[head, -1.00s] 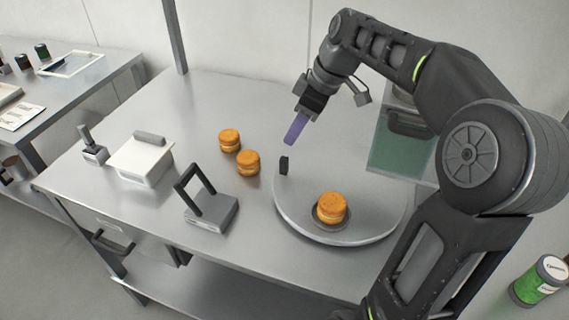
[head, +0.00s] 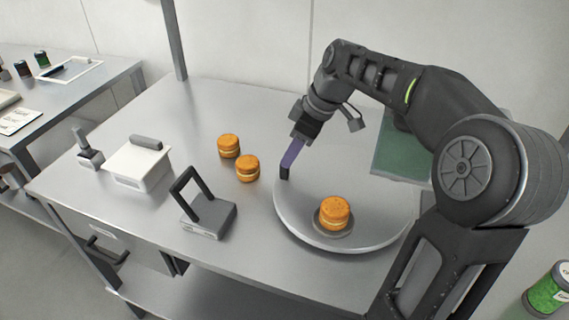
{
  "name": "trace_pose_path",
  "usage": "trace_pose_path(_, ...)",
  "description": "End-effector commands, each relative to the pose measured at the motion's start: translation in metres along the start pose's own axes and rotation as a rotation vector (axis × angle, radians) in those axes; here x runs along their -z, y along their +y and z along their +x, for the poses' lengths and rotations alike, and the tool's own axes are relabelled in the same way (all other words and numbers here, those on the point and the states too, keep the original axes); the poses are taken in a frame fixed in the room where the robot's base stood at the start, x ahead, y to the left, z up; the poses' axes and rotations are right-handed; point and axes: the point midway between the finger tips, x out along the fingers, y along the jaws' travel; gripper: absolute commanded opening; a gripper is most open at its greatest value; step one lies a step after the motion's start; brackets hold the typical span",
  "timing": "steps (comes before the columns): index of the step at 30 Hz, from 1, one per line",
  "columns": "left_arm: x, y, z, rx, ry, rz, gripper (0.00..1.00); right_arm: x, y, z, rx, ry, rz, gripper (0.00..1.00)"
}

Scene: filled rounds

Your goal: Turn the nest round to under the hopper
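A round grey turntable (head: 290,215) sits at the right of the steel table. A small dark round nest (head: 349,231) on it holds an orange filled round (head: 334,211), near the front of the disc. A black upright peg (head: 284,174) stands at the disc's left rim. My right gripper (head: 287,166), with purple fingers, points down at the peg, its tips overlapping the peg's top. I cannot tell whether the fingers are closed around it. My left gripper is not in view. I cannot identify the hopper; my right arm covers part of the area behind the turntable.
Two orange rounds (head: 229,146) (head: 247,168) stand left of the turntable. A black-handled press (head: 208,214), a white lidded box (head: 139,163) and a small grey tool (head: 89,153) are further left. A green panel (head: 400,157) is behind my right arm. The table's back middle is clear.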

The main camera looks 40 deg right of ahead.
Motion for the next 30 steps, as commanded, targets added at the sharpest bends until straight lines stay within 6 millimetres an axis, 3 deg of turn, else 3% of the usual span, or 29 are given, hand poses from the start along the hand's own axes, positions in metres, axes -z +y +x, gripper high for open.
trace_pose_path(9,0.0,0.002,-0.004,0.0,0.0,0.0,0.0,0.0,0.0,0.046,0.002,-0.001,0.001,0.4)
trace_pose_path(20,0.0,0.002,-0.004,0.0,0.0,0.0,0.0,0.0,0.0,0.055,0.0,0.0,0.0,0.4)
trace_pose_path(30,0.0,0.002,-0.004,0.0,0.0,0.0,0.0,0.0,0.0,0.054,0.0,0.0,0.0,0.14)
